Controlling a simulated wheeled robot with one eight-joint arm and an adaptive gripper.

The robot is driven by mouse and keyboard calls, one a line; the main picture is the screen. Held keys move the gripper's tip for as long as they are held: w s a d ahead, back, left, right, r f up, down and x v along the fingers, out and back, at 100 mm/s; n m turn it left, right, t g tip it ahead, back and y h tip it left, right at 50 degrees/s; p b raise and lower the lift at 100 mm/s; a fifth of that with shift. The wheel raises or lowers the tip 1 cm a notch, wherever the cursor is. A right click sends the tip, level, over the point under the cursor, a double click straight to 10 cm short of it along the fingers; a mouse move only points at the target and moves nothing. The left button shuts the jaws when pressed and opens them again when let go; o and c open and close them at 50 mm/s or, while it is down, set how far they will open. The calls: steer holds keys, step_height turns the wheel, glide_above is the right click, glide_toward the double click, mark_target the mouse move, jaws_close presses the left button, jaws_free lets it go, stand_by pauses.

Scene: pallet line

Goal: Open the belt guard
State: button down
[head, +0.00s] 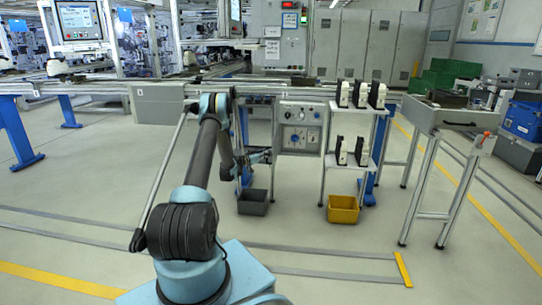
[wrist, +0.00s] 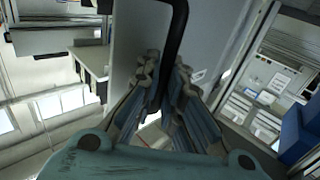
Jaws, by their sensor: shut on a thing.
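A curved black handle (wrist: 179,28) stands in front of a pale grey panel (wrist: 130,35) in the wrist view. The panel looks like the belt guard, but I cannot see its whole outline. My gripper (wrist: 167,75) is shut on the handle, with a finger on either side of its lower part. The handle's lower end is hidden between the fingers. In the head view my arm reaches to the front of the conveyor line, and the fingers and handle cannot be made out there. A grey box-like cover (head: 157,103) with a small label sits on the line to the left of my arm.
A control panel (head: 301,129) with knobs and a shelf stand (head: 350,108) with several black-and-white units are right of my arm. A dark bin (head: 253,203) and a yellow bin (head: 343,210) are on the floor. A grey bench (head: 453,116) stands further right.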

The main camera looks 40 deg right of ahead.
steer(key=shift+w+a, duration=0.55)
steer(key=shift+f, duration=0.1)
steer(key=c, duration=2)
jaws_free()
steer(key=shift+a, duration=0.1)
steer(key=shift+w, duration=0.1)
steer(key=a, duration=1.2)
